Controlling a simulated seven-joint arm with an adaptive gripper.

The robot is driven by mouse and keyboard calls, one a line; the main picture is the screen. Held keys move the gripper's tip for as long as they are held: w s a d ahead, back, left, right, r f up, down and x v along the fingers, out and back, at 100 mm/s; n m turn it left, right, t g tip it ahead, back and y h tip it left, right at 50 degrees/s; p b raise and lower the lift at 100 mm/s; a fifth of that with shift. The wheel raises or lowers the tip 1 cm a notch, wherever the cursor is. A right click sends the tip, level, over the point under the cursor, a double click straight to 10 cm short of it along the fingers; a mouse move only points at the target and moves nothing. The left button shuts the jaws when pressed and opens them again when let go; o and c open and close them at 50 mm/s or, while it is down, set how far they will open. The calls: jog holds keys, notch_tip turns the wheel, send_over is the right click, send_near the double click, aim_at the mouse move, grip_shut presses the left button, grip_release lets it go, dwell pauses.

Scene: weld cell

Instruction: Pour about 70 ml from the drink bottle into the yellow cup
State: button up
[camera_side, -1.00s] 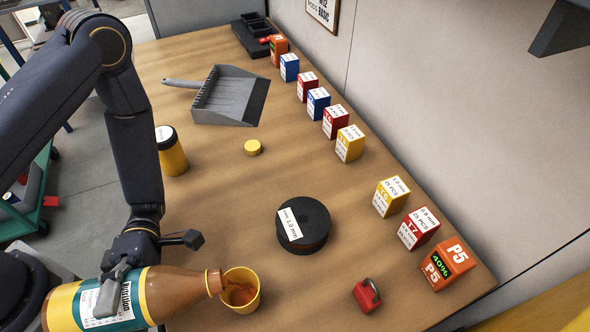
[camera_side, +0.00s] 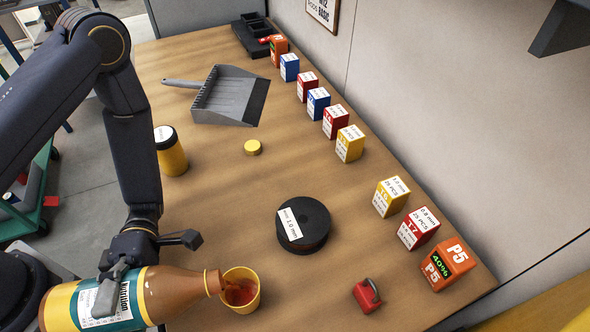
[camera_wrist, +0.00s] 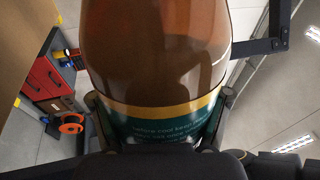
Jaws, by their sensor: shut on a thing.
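The drink bottle (camera_side: 165,291) is amber with a teal and yellow label. It lies nearly horizontal in my gripper (camera_side: 118,288), which is shut around its labelled body. Its open mouth points right, at the rim of the yellow cup (camera_side: 254,300). The cup stands upright on the table with reddish-brown liquid (camera_side: 240,293) inside. I cannot tell the exact amount. In the wrist view the bottle (camera_wrist: 155,45) fills the middle, with gripper fingers on both sides of the label and brown liquid inside. A yellow cap (camera_side: 252,147) lies on the table.
A black spool (camera_side: 303,226) and a red padlock-like item (camera_side: 367,296) stand right of the cup. Small boxes (camera_side: 350,143) line the wall side. A grey dustpan (camera_side: 228,95) and a yellow jar (camera_side: 172,157) are farther back. The middle of the table (camera_side: 220,200) is clear.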

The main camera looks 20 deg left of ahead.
aim_at(151, 322)
jog(key=m, duration=0.1)
jog(key=m+y, duration=0.1)
jog(key=shift+a+f+m+g, duration=0.1)
jog(key=shift+f+m+g, duration=0.2)
jog(key=shift+f+m, duration=0.1)
jog(key=shift+s+a+f+m+y, duration=0.15)
jog(key=shift+m, duration=0.4)
jog(key=shift+s+a+f+m+y, duration=0.15)
jog(key=shift+m, duration=0.4)
jog(key=shift+w+d+f+m+g+y, duration=0.2)
jog(key=shift+m+g+y, duration=0.15)
jog(key=shift+m, duration=0.45)
jog(key=shift+w+d+r+m+y, duration=0.1)
jog(key=shift+d+r+m+y, duration=0.15)
jog(key=shift+m, duration=0.45)
